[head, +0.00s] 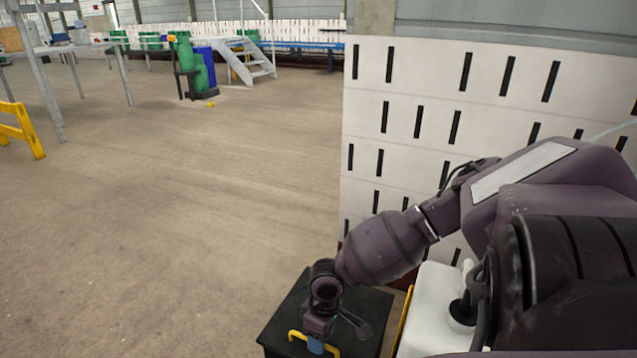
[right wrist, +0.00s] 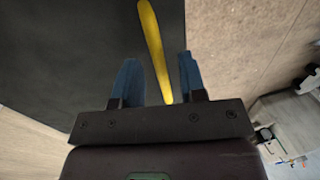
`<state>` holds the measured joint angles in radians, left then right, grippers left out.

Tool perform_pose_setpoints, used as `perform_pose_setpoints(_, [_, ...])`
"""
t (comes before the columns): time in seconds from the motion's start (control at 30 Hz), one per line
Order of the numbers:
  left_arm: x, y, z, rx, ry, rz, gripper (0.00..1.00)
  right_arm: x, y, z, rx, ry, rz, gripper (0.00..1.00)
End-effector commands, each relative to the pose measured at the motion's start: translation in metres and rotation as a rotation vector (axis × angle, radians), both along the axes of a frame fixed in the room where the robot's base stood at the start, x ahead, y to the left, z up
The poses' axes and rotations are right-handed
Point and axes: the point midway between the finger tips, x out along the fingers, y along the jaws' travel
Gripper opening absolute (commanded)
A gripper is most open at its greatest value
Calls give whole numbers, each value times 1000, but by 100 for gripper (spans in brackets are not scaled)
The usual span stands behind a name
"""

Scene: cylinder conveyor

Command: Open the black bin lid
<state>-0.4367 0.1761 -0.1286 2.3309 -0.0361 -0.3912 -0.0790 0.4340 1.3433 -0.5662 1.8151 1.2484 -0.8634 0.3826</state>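The black bin lid (head: 285,323) is a flat dark square at the bottom of the head view, with a yellow handle (head: 296,335) near its front. The lid (right wrist: 60,50) also fills the upper left of the right wrist view and lies flat. My right gripper (head: 316,346) is over the lid at the handle. In the right wrist view its two blue fingers (right wrist: 158,78) are apart, with the yellow handle (right wrist: 153,45) running between them. A gap shows on both sides of the handle. My left gripper is not in view.
A white container (head: 432,300) stands right of the bin, with a yellow bar between them. A white slotted wall (head: 400,110) rises behind my right arm. The floor (head: 150,220) left of the bin is clear. Green barrels (head: 190,65) and steps (head: 245,60) are far off.

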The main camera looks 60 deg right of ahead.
Motion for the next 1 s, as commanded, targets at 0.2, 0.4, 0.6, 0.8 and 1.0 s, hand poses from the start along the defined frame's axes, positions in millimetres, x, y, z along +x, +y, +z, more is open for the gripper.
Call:
perform_pose_setpoints(0.2, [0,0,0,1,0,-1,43,0,0,1,0,-1,0,32])
perform_pose_setpoints(0.4, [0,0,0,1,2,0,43,0,0,0,0,0,0,1])
perform_pose_setpoints(0.6, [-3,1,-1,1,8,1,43,0,0,0,0,0,0,0])
perform_pose_setpoints(0.8, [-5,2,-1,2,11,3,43,0,1,2,5,-1,1,0])
perform_pose_setpoints(1.0, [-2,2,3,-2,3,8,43,1,8,12,38,0,0,0])
